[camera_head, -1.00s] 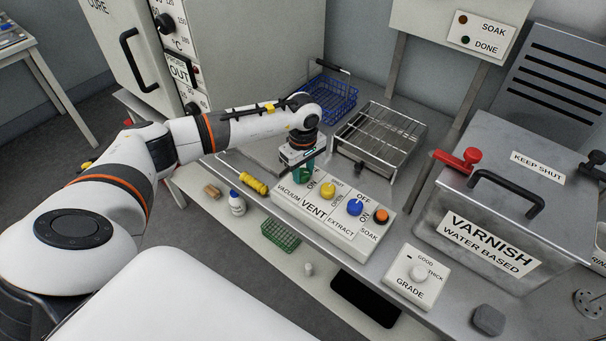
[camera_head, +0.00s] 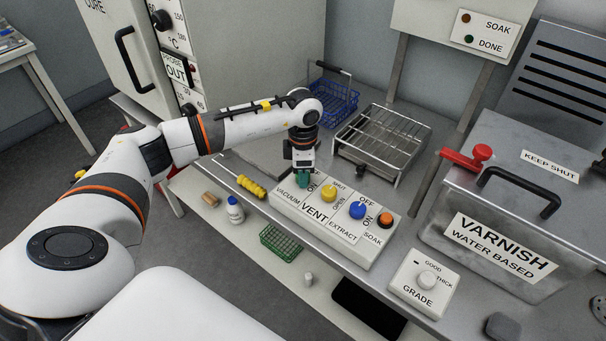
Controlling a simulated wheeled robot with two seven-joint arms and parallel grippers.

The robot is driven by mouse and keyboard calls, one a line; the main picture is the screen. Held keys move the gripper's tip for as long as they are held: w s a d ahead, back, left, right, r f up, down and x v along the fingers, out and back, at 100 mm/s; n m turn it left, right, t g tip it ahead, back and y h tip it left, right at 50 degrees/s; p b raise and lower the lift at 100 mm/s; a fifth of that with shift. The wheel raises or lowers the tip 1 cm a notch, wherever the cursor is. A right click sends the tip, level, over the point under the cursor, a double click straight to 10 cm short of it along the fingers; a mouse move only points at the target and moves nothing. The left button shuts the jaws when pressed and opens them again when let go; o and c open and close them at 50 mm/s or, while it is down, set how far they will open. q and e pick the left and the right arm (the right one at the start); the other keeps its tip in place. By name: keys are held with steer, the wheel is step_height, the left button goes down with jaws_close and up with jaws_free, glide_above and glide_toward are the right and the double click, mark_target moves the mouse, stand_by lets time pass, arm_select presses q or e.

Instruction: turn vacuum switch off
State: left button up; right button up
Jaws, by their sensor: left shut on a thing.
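The control panel (camera_head: 345,250) is a pale box on the bench with labels VACUUM, VENT, EXTRACT and SOAK. My left gripper (camera_head: 303,181) points down at the VACUUM end of the panel. It is shut on the vacuum switch, which is mostly hidden by the gripper; green-teal shows at the tips. Which way the switch points cannot be seen. The yellow vent knob (camera_head: 329,193) and blue extract knob (camera_head: 357,209) stand to its right, then the orange soak button (camera_head: 386,219). My right gripper is not in view.
A yellow-handled screwdriver (camera_head: 252,187) lies left of the panel. A wire rack (camera_head: 383,140) and a blue basket (camera_head: 333,98) stand behind. The varnish tank (camera_head: 487,215) and grade box (camera_head: 424,283) are at the right. A white bottle (camera_head: 235,210) and green rack (camera_head: 281,241) sit on the lower shelf.

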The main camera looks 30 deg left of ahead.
arm_select(q)
steer(key=shift+r+n, duration=0.1)
steer(key=shift+n, duration=1)
steer(key=shift+w, duration=0.1)
steer(key=o, duration=1)
steer(key=shift+c, duration=0.2)
steer(key=shift+b, duration=0.3)
step_height(320, 180, up, 12)
steer(key=b, duration=0.2)
